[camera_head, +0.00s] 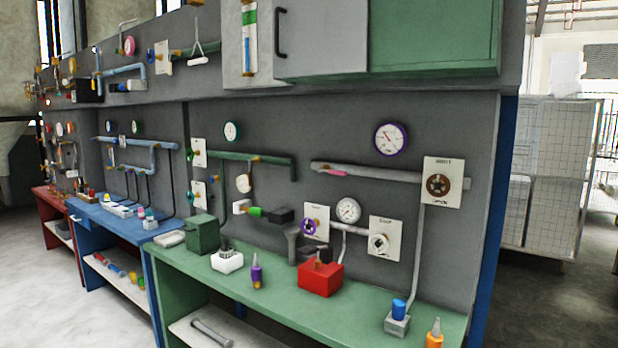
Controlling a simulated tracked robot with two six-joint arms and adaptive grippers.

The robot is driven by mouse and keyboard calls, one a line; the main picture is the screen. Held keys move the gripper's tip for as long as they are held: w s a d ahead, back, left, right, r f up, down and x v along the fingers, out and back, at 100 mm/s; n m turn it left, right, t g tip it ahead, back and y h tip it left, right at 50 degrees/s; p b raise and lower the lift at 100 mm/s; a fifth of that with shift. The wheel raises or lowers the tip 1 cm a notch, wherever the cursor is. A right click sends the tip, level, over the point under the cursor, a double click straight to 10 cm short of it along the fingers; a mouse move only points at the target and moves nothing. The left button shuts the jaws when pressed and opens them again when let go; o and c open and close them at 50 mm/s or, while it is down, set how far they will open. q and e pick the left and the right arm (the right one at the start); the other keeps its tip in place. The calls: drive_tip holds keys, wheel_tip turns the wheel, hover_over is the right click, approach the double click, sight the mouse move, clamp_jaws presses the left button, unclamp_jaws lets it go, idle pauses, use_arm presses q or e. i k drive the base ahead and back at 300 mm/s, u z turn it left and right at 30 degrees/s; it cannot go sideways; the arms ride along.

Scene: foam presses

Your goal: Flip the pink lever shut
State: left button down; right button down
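A small pink lever (330,172) shows on the left part of a thick grey pipe (378,173) on the grey wall panel, right of the picture's middle. The lever looks to lie roughly along the pipe, tilting slightly down to the right. It is too small to tell its exact angle or its pivot. Neither of my grippers is in view, and nothing of mine touches the lever.
A round valve on a white plate (443,182) sits at the pipe's right end, with a purple-rimmed gauge (391,138) above. Below, the green bench (330,302) holds a red box (320,279) and bottles. A cabinet (325,40) overhangs.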

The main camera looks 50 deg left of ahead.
sight(330, 171)
drive_tip(key=k, duration=0.7)
drive_tip(key=u, duration=0.55)
drive_tip(key=i, duration=1)
drive_tip(key=u, duration=0.1)
